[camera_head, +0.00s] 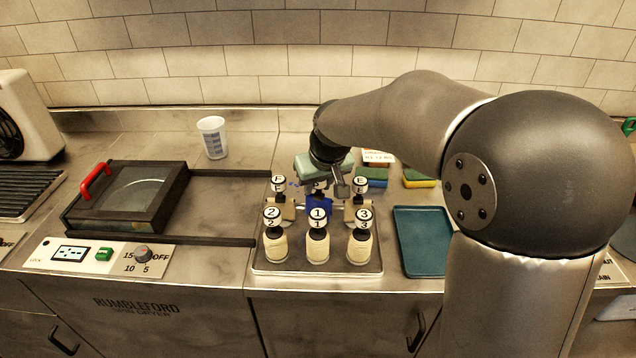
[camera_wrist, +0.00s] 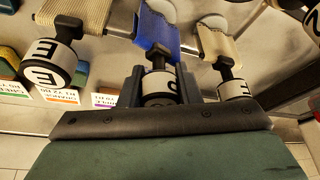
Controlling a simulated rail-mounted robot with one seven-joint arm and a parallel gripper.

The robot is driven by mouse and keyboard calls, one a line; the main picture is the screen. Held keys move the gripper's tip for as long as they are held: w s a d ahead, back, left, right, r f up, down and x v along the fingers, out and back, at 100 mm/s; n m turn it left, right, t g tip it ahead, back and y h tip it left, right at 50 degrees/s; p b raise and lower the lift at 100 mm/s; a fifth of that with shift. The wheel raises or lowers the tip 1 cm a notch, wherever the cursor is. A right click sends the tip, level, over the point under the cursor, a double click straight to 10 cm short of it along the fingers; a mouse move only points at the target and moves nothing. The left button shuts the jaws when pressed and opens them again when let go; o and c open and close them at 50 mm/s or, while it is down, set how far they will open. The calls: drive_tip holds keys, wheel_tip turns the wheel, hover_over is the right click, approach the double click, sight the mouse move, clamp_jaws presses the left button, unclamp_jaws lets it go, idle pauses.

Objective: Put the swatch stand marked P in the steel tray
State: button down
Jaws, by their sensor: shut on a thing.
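My gripper (camera_head: 320,184) points down behind the row of bottles and is shut on the blue swatch stand (camera_head: 319,205). In the wrist view, the blue cloth (camera_wrist: 160,35) and the stand's round label (camera_wrist: 160,88) show between the fingers. The label's letter is partly hidden and I cannot read it surely. Swatch stand F (camera_head: 278,184) is on its left and swatch stand E (camera_head: 361,186) on its right, both with beige cloth. The steel tray (camera_head: 318,275) lies under the numbered bottles. I cannot tell whether the held stand touches the surface below.
Bottles 2 (camera_head: 275,243), 1 (camera_head: 318,243) and 3 (camera_head: 360,245) stand in front of the swatch stands. A teal tray (camera_head: 424,243) lies empty to the right. Sponges (camera_head: 418,178) are behind it. A screen dryer (camera_head: 130,200) and a cup (camera_head: 212,137) are left.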

drive_tip(key=shift+f+b, duration=0.35)
drive_tip(key=shift+f, duration=0.1)
idle(0.3)
drive_tip(key=c, duration=0.6)
unclamp_jaws()
drive_tip(key=shift+r, duration=0.1)
drive_tip(key=shift+r+p, duration=2.4)
drive_tip(key=shift+r, duration=1.05)
